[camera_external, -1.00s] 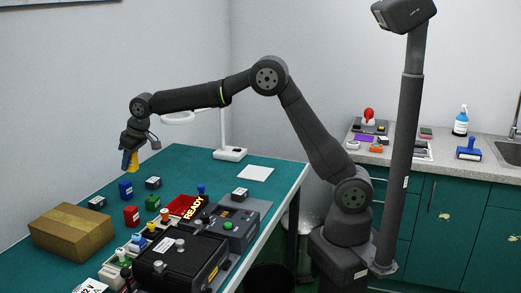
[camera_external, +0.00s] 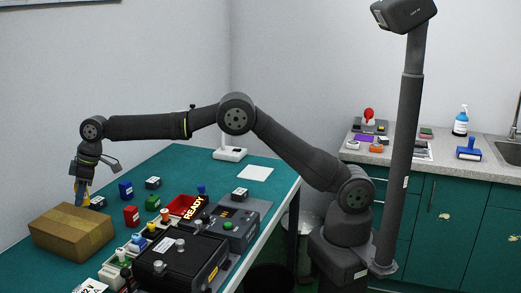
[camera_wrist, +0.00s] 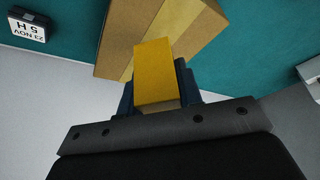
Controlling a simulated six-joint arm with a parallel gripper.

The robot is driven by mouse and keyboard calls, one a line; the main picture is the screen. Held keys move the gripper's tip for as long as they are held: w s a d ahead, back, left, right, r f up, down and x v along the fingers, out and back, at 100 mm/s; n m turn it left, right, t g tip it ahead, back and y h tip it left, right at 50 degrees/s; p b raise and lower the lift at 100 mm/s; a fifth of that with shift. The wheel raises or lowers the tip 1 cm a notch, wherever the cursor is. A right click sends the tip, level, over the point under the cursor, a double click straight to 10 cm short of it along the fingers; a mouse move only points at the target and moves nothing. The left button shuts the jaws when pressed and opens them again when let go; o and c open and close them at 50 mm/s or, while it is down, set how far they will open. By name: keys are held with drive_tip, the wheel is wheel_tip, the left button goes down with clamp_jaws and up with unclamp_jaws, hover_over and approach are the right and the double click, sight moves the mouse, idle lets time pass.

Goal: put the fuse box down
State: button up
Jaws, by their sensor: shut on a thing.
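The fuse box is a yellow block (camera_wrist: 154,72) held between the two dark blue fingers of my gripper (camera_wrist: 155,92) in the wrist view. In the external view my gripper (camera_external: 82,190) points down at the left end of the table, just behind the cardboard box (camera_external: 72,232). Only a sliver of the yellow block shows there, between the fingers and the box. In the wrist view the cardboard box (camera_wrist: 200,30) lies beyond the block. I cannot tell whether the block touches the table or the box.
Blue (camera_external: 126,189), red (camera_external: 131,215) and green (camera_external: 153,202) blocks stand right of the gripper. A small dark block with a white label (camera_external: 97,203) sits close beside it. A black device (camera_external: 180,262) and a red tray (camera_external: 184,206) fill the front right.

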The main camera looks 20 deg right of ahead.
sight(88, 221)
drive_tip(key=shift+s+a+f, duration=0.85)
drive_tip(key=shift+s+a, duration=0.05)
drive_tip(key=shift+a, duration=0.15)
drive_tip(key=shift+f, duration=1.95)
drive_tip(key=shift+f, duration=0.1)
drive_tip(key=o, duration=1)
drive_tip(key=shift+c, duration=0.2)
drive_tip(key=v, duration=1.2)
